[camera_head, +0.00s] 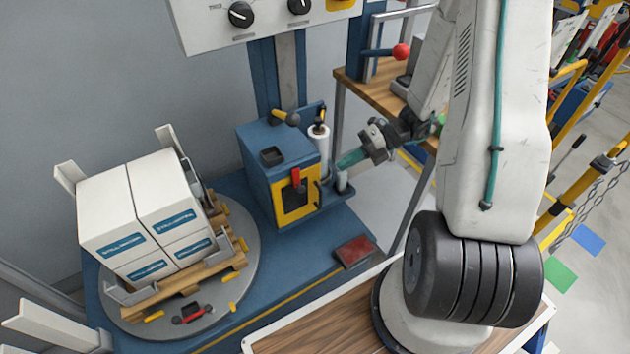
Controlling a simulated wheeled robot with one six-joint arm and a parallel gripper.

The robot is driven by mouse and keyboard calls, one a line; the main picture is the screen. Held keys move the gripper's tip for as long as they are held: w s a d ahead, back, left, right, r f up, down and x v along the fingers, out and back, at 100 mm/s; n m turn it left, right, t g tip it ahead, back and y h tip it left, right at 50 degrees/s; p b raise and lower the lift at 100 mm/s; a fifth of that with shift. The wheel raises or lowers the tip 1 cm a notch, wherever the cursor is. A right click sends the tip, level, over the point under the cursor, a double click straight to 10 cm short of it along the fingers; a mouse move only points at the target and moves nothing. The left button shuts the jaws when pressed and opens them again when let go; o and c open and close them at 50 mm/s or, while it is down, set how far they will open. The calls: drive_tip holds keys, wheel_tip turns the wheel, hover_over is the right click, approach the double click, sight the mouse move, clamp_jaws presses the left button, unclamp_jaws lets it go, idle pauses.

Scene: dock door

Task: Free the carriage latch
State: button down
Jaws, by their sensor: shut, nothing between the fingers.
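A blue carriage (263,160) with a yellow-framed front stands against a blue column. A red lever (296,180) sits on the top of the yellow frame (295,213); I cannot tell for certain whether it is the latch. A yellow-tipped black lever (286,118) is on the carriage top, at the back. My gripper (345,163) is shut and empty, just right of the carriage, close to a pale cylinder (341,182). I cannot tell whether it touches the cylinder. My arm comes in from the right.
A grey turntable (247,283) at left carries a pallet of white boxes (150,208). A white roll (318,140) stands beside the carriage. A dark red pad (354,251) lies on the blue base. A control panel (262,20) hangs above, and a wooden bench (372,85) stands behind.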

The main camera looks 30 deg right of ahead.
sight(299, 181)
drive_tip(key=x, duration=1)
drive_tip(key=shift+d+f, duration=0.1)
drive_tip(key=shift+d, duration=0.05)
idle(0.4)
